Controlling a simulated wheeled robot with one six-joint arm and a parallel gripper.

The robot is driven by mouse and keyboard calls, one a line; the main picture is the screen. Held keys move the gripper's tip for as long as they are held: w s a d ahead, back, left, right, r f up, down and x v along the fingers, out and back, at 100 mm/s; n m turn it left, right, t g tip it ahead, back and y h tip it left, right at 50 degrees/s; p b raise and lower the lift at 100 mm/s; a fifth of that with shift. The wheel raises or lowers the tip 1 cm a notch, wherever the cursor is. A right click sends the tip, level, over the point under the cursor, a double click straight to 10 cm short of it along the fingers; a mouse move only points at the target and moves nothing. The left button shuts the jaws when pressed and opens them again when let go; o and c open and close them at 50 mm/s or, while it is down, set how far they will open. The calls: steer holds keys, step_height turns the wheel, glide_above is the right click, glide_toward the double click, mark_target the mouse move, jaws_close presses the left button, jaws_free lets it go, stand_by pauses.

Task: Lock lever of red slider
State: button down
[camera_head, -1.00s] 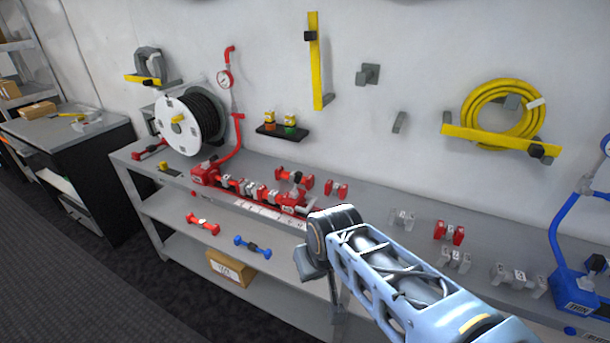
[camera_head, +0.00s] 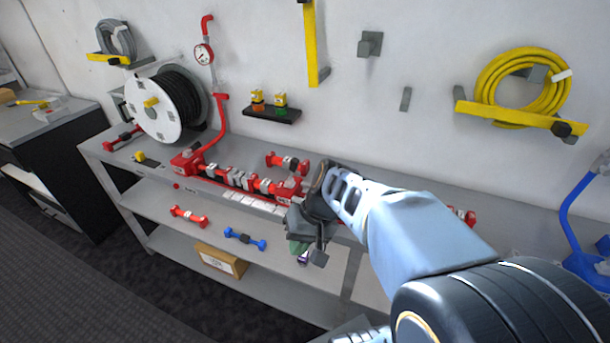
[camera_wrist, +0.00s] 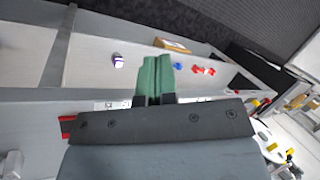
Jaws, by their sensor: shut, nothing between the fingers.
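The red slider assembly (camera_head: 237,179) lies along the top of the grey bench in the head view, a red bar with several grey blocks and a red base at its left end. Its right end is close to my arm and partly hidden by it; I cannot make out the lock lever. My gripper (camera_head: 301,252) hangs at the bench's front edge, just right of and in front of the slider. In the wrist view its green fingers (camera_wrist: 156,78) are together with nothing between them.
A hose reel (camera_head: 155,113) stands at the bench's back left. A red dumbbell-shaped part (camera_head: 188,216), a blue one (camera_head: 244,238) and a cardboard box (camera_head: 220,261) are on the shelves below. A black wall shelf (camera_head: 272,114) holds two small yellow-topped items.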

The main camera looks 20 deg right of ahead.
steer(key=w+d+f+m+t+y+b, duration=0.1)
steer(key=w+d+f+m+y+b, duration=0.1)
steer(key=w+y, duration=0.3)
steer(key=m+t+y+b, duration=0.4)
steer(key=m+t, duration=0.1)
steer(key=t, duration=0.9)
glide_toward(293, 172)
steer(key=s+d, duration=0.5)
steer(key=d, duration=0.1)
steer(key=shift+w+a+r, duration=0.1)
steer(key=shift+w+r, duration=0.05)
steer(key=shift+r, duration=0.05)
steer(key=p+x, duration=0.2)
steer(key=x, duration=1.2)
steer(key=shift+r, duration=0.1)
